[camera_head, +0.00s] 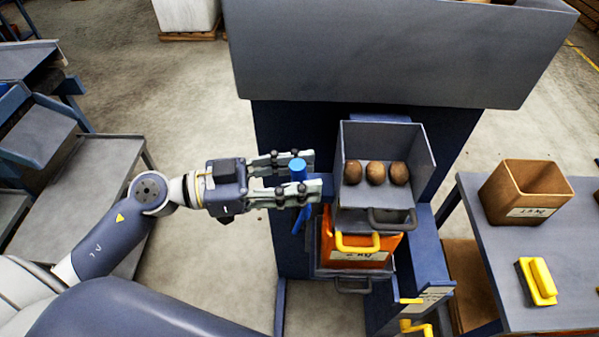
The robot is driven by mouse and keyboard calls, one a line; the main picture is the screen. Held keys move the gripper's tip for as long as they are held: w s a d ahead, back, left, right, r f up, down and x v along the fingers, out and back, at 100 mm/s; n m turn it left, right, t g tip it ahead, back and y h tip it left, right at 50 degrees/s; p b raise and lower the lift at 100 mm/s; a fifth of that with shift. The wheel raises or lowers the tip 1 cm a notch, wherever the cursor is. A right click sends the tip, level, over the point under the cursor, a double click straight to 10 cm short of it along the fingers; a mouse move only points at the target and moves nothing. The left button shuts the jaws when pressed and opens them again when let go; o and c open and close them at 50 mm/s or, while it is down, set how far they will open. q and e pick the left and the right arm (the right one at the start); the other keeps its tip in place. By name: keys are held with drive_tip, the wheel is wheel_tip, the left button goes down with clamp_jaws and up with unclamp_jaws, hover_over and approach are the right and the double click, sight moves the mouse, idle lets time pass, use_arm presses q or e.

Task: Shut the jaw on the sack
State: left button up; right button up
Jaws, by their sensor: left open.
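An orange sack (335,246) with a printed label hangs below the grey chute pan of the grader. A yellow handle-like bar (357,242) crosses its front near the top. A blue upright lever (298,168) with a round top stands left of the pan. My left gripper (310,174) is open, with one finger on each side of the lever's top. I cannot tell whether the fingers touch it. Which part is the jaw, and how it sits on the sack, is not clear. My right gripper is out of view.
Three potatoes (375,173) lie in the grey pan (388,136) below a large hopper (390,50). On the right, a table (500,262) holds a brown bin (526,190) and a yellow-handled brush (537,281). Grey benches stand at left. Open floor lies behind my left arm.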

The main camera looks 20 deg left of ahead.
use_arm(q)
clamp_jaws()
drive_tip(key=shift+a+f+b, duration=0.15)
drive_tip(key=shift+a+b, duration=0.05)
drive_tip(key=shift+b, duration=0.2)
drive_tip(key=shift+s+a+f+t+h+b, duration=0.15)
drive_tip(key=shift+a+f+t+h+b, duration=0.15)
drive_tip(key=shift+a+h+b, duration=0.25)
drive_tip(key=a+t+h+b, duration=0.1)
drive_tip(key=b, duration=0.1)
drive_tip(key=s+a+f+n+t+h+b, duration=0.1)
drive_tip(key=a+h+b, duration=0.1)
drive_tip(key=b, duration=0.1)
drive_tip(key=a+f+n+t+h+b, duration=0.1)
drive_tip(key=b, duration=0.1)
drive_tip(key=shift+s+a, duration=0.2)
drive_tip(key=shift+a, duration=0.15)
drive_tip(key=shift+f, duration=0.2)
